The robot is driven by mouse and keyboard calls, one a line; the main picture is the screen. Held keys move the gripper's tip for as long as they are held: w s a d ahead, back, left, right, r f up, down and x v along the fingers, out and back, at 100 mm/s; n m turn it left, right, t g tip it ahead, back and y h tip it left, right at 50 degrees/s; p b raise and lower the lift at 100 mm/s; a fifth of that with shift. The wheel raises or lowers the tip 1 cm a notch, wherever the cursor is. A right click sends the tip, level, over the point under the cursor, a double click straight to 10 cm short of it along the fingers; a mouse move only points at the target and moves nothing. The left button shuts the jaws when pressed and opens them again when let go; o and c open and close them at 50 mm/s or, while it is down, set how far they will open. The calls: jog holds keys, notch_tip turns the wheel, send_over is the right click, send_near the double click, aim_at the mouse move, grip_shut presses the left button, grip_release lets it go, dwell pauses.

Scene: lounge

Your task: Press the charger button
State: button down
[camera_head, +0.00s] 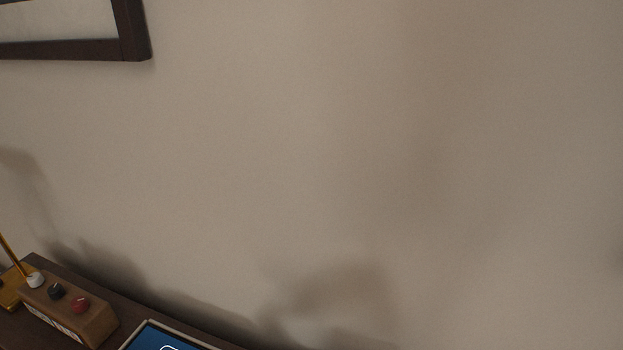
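A wooden box (96,322) stands at the lower left on a dark wooden surface. It has a white button (36,280), a black button (57,291) and a red button (80,305) in a row on its top. Small pale labels (66,333) run along its front, too small to read, so I cannot tell which button is the charger one. My gripper is not in view.
A brass stand with a thin rod (12,254) is left of the box. A screen (150,338) with a pale frame and blue display is cut off at the bottom edge. The dark surface (125,306) runs along a bare beige wall (300,150). A dark picture frame (132,30) hangs upper left.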

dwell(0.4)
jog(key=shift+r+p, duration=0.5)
jog(key=shift+p, duration=0.45)
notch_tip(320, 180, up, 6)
jog(key=p, duration=0.7)
jog(key=shift+p, duration=0.4)
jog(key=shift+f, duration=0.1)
